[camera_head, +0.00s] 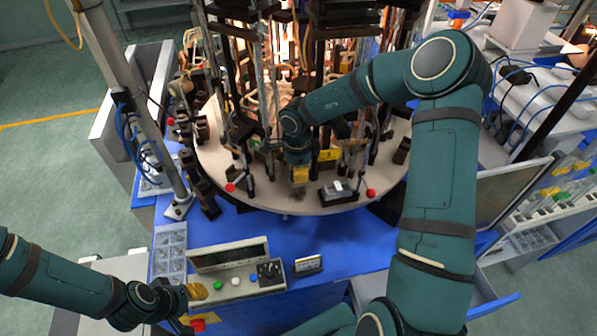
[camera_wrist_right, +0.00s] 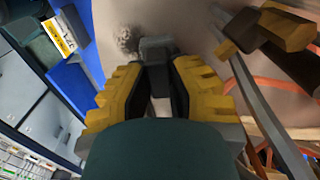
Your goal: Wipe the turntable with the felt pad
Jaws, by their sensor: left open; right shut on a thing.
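The turntable (camera_head: 255,193) is a round beige plate under the machine in the head view; its surface fills the middle of the right wrist view (camera_wrist_right: 195,25). My right gripper (camera_head: 299,180) is over its front part, with yellow fingers pointing down. In the right wrist view the right gripper (camera_wrist_right: 158,75) is shut on a small dark grey block, the felt pad (camera_wrist_right: 155,48). The pad is at the turntable surface; whether it touches is unclear. A dark speckled smudge (camera_wrist_right: 128,40) lies beside the pad. My left gripper (camera_head: 197,300) is at the control box's left end.
A control box (camera_head: 235,283) with coloured buttons stands on the blue table (camera_head: 215,232) in front. A small labelled box (camera_head: 308,264) is beside it. Black fixtures with red knobs (camera_head: 230,187) and glowing burners crowd the turntable. A clear compartment tray (camera_head: 170,250) is at left.

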